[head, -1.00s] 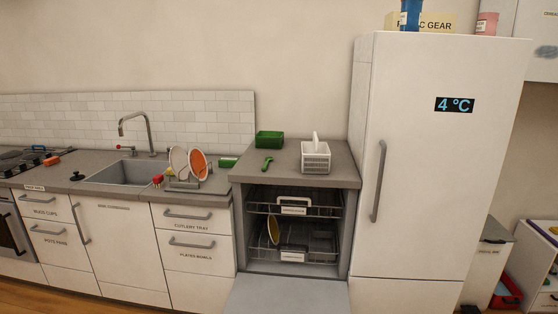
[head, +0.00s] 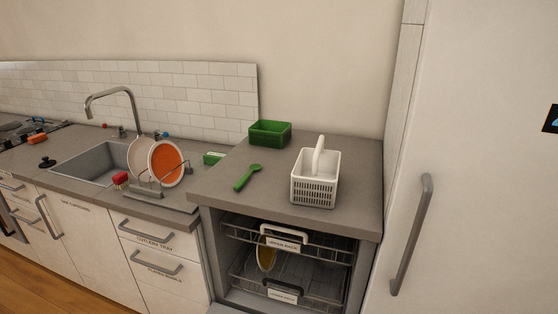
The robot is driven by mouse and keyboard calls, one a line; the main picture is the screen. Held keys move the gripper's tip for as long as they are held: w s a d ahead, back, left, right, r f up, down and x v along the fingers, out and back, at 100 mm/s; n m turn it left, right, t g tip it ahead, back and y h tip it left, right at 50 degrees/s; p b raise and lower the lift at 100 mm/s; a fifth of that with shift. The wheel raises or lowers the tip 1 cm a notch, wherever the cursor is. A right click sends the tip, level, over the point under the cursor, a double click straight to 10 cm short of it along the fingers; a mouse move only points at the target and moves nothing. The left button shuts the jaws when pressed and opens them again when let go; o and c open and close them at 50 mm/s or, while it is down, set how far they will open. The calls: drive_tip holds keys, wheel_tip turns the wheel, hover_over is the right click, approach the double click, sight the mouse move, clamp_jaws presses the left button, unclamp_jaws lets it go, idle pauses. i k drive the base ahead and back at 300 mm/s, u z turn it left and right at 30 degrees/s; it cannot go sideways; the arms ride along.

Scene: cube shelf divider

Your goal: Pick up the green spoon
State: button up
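The green spoon (head: 247,178) lies flat on the grey counter above the open dishwasher. Its bowl end points to the back right and its handle to the front left. It lies to the left of a white cutlery basket and in front of a green bin, apart from both. My gripper does not show in the head view.
The white basket (head: 315,180) with an upright handle stands right of the spoon. The green bin (head: 270,133) stands behind it. A dish rack (head: 160,184) with plates is at the left. The dishwasher (head: 284,262) is open below. A tall fridge (head: 470,180) stands at the right.

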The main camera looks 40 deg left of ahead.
sight(253, 167)
drive_tip(key=i, duration=0.9)
drive_tip(key=u, duration=3.4)
drive_tip(key=i, duration=0.5)
drive_tip(key=z, duration=0.05)
